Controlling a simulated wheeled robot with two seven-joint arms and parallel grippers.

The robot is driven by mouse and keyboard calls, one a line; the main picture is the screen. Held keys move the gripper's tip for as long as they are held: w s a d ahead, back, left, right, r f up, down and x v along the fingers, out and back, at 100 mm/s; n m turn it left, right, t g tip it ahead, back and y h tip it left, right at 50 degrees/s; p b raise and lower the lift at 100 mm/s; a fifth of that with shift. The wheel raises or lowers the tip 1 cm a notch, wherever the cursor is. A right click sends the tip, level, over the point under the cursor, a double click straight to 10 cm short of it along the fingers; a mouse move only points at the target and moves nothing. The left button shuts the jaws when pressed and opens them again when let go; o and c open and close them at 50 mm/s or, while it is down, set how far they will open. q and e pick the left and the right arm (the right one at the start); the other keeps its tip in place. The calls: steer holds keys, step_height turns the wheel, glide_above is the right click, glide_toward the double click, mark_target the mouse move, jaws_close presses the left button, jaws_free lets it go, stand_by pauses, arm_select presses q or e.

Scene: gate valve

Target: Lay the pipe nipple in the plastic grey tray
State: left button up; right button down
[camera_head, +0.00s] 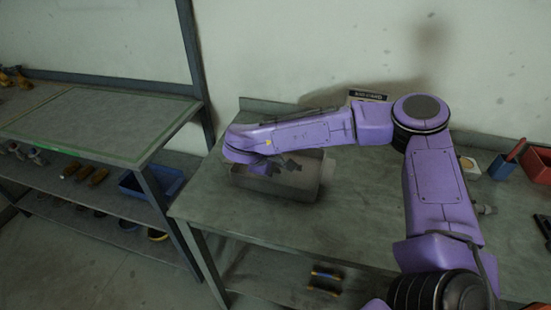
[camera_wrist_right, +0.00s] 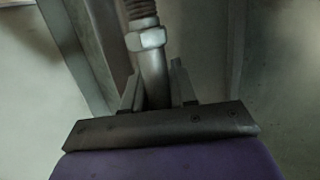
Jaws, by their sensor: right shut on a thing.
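My right gripper (camera_head: 287,164) is over the grey plastic tray (camera_head: 272,188), its fingers low at the tray's opening in the head view. In the right wrist view the gripper (camera_wrist_right: 155,88) is shut on a metal pipe nipple (camera_wrist_right: 152,66), a grey tube with a hex section and a threaded end pointing away from the palm. The nipple cannot be made out in the head view, and I cannot tell whether it touches the tray. My left gripper is not in view.
The tray stands at the left end of the grey-green workbench (camera_head: 370,205). A lower shelf unit with a blue crate (camera_head: 152,183) is at the left. The bench front is mostly clear.

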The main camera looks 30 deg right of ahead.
steer(key=shift+f, duration=0.35)
steer(key=c, duration=0.8)
jaws_free()
steer(key=b+v, duration=0.3)
steer(key=v, duration=0.7)
steer(key=shift+a, duration=0.1)
steer(key=shift+s+a+r, duration=0.1)
steer(key=shift+r, duration=0.1)
